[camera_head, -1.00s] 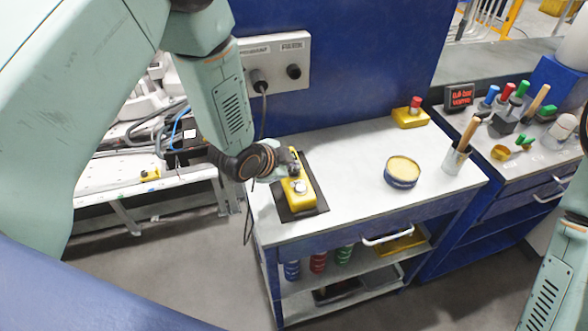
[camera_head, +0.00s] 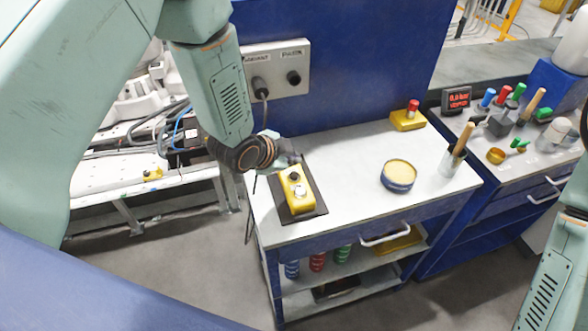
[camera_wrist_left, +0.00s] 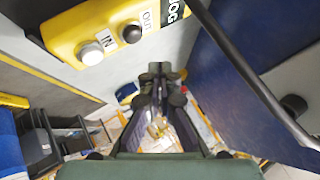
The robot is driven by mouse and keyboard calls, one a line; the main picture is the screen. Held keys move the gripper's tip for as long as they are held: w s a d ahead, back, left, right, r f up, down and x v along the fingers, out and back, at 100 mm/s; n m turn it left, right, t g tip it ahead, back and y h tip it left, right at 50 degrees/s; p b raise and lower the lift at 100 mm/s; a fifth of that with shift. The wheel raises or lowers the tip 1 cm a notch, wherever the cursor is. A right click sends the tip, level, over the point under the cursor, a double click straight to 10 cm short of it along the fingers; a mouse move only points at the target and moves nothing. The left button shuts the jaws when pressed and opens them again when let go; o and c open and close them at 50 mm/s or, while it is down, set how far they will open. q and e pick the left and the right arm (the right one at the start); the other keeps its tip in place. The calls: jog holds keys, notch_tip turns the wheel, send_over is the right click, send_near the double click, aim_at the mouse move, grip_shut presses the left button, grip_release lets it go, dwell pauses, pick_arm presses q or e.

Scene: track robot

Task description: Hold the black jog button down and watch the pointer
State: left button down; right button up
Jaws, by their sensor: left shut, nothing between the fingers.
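The yellow jog box (camera_head: 291,203) lies on a dark mat on the white bench top. It has a black button (camera_head: 294,177) and a white button (camera_head: 300,191). In the left wrist view the box (camera_wrist_left: 70,25) is at top left, with the black button (camera_wrist_left: 132,33) by the label OUT and the white button (camera_wrist_left: 91,53) by IN. My left gripper (camera_head: 288,158) is shut and empty, just behind the box and apart from the black button. It also shows in the left wrist view (camera_wrist_left: 158,72). I cannot make out a pointer. My right gripper is out of view.
A grey socket panel (camera_head: 277,68) with a black cable is on the blue wall behind. A round tin (camera_head: 398,176), a cup with a wooden handle (camera_head: 455,160) and a red button on a yellow base (camera_head: 409,119) stand to the right. A red-lettered display (camera_head: 457,99) is farther right.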

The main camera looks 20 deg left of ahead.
pick_arm(q)
jog(key=shift+r+p, duration=0.8)
jog(key=shift+r, duration=0.6)
jog(key=shift+f, duration=0.1)
